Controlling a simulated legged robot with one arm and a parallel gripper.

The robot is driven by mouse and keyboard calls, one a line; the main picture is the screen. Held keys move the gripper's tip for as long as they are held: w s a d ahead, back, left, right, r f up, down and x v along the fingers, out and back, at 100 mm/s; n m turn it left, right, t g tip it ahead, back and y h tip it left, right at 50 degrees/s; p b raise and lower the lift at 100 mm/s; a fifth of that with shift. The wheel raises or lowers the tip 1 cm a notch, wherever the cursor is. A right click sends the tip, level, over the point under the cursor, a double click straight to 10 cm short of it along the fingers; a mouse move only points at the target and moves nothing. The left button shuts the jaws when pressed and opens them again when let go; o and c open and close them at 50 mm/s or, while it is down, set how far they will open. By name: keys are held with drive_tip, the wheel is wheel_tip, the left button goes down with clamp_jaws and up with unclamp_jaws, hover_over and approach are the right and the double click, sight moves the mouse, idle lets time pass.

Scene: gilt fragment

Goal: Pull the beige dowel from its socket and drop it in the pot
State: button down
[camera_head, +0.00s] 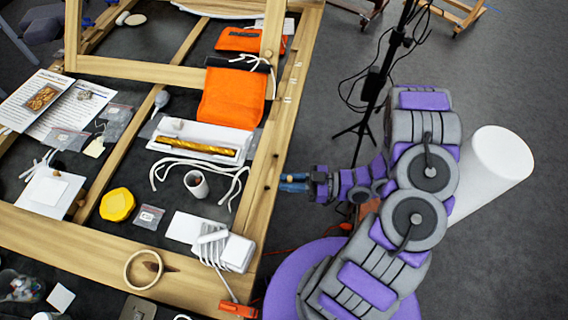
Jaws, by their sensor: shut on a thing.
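My gripper (293,182) shows at the centre, its blue fingers pointing left at the outer edge of the right wooden rail. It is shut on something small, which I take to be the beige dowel. The dowel itself is hidden or too small to make out between the fingers. A small dark mark, perhaps the socket, shows on the rail just left of the fingertips.
The wooden frame (255,200) surrounds a dark work surface. An orange pouch (232,98), a white tray with a gold strip (195,146), a yellow lidded tub (117,205) and a white cord lie there. A black stand (372,85) rises behind my arm.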

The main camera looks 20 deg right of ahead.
drive_tip(key=shift+s+r, duration=0.1)
drive_tip(key=shift+s, duration=0.85)
